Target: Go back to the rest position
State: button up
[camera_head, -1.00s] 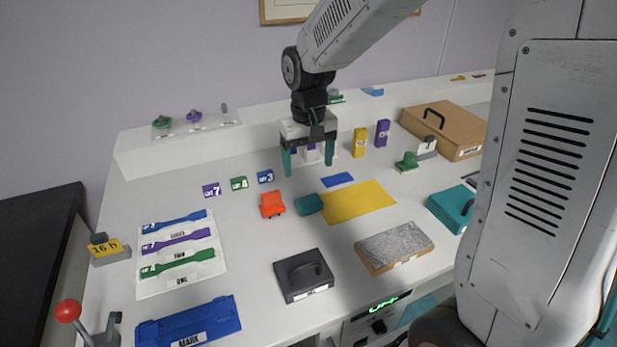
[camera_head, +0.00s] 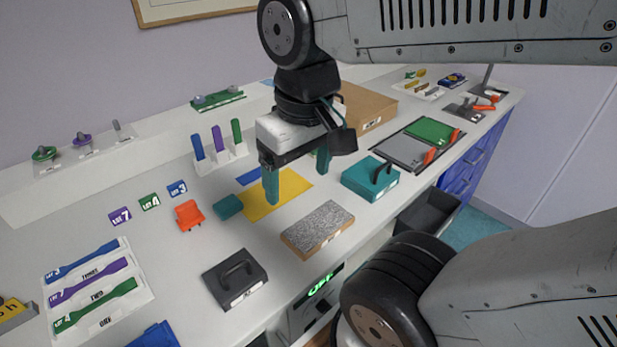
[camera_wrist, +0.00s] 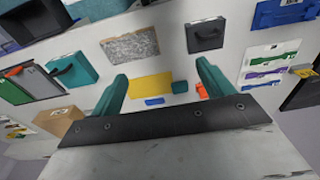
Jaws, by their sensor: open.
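My gripper (camera_head: 297,180) has two teal fingers spread apart with nothing between them. In the head view it hangs above the bench, in front of the yellow sheet (camera_head: 290,184). In the wrist view my gripper (camera_wrist: 160,85) points toward the bench, with the yellow sheet (camera_wrist: 150,86) showing between its fingers. My wrist and fingers hide part of the bench behind them in the head view.
Below lie an orange block (camera_head: 189,214), a teal block (camera_head: 228,206), a speckled slab (camera_head: 318,229), a black handled block (camera_head: 235,279) and a teal case (camera_head: 370,178). A rack of upright strips (camera_head: 220,156) stands behind. A brown box (camera_head: 368,108) sits farther back.

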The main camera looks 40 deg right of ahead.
jog(key=shift+s+f, duration=0.15)
jog(key=shift+s, duration=0.9)
dwell(0.4)
